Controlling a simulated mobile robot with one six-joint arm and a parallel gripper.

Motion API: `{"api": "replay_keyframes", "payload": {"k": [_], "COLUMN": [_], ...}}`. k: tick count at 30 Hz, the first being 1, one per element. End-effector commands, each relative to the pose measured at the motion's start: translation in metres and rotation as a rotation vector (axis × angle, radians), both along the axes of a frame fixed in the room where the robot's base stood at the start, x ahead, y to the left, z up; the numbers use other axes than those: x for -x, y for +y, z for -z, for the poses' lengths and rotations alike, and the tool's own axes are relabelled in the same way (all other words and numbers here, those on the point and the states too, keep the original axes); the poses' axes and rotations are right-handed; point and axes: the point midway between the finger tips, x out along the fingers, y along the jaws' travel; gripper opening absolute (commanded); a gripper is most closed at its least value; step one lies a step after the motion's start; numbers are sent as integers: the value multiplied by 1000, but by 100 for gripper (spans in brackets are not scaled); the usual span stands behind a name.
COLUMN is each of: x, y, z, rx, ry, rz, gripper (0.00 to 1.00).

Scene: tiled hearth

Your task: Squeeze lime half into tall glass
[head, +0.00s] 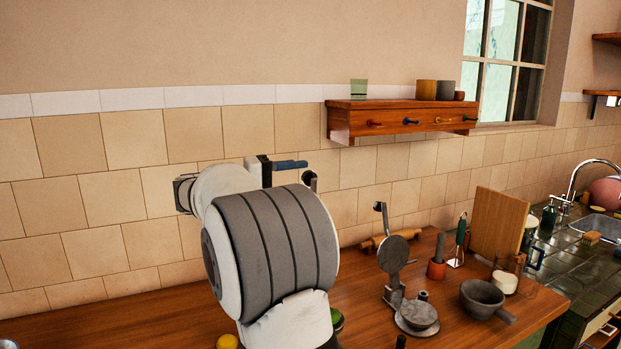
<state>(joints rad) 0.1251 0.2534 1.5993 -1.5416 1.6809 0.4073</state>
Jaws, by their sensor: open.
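My gripper (298,173) shows only in part beyond my bulky white and grey arm, in front of the tiled wall. Its jaws are apart, with nothing visible between them. A green round thing (337,319), perhaps lime, shows at the right edge of my arm on the wooden counter; the arm hides part of it, so I cannot tell if it is a half. A grey metal press (393,254) with a raised round plate stands right of my arm. A clear brownish glass (515,262) stands at the counter's right; I cannot tell whether it is the tall glass.
A yellow fruit (228,342) lies at the bottom. A wooden shelf (400,119) with hooks and cups is on the wall.

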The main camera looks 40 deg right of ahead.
Motion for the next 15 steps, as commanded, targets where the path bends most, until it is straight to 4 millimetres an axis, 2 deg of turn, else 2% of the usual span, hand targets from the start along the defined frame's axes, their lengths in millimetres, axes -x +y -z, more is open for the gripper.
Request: {"api": "replay_keyframes", "payload": {"k": [3,6,15], "x": [5,7,9], "y": [-19,-28,-35], "z": [-1,-1,0], "rx": [-1,-2,-3], "ry": [0,0,0], "rz": [3,1,-2], "gripper": [51,51,51]}}
